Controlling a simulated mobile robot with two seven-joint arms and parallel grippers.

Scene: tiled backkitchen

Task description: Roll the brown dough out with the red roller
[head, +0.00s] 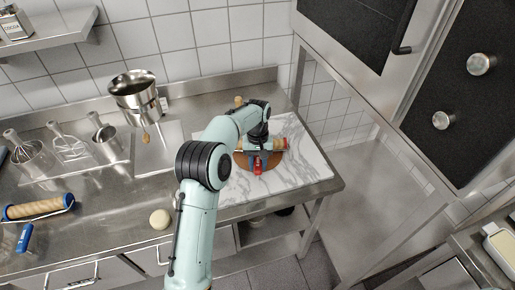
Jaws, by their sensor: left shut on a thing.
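The brown dough (243,161) is a round, flat piece on the white marble board (305,172), partly hidden under my left arm and the roller. The red roller (257,166) shows its red handle toward the front and a pale cylinder end at the right. It lies over the dough; whether it presses on it I cannot tell. My left gripper (260,152) is shut on the red roller above the dough, with the fingertips mostly hidden by the wrist. My right gripper is out of view.
A blue-handled roller (38,208) and a pale dough ball (160,219) lie on the steel counter (110,225). A dark-fronted cabinet (440,90) rises at the right. The board's right part is clear.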

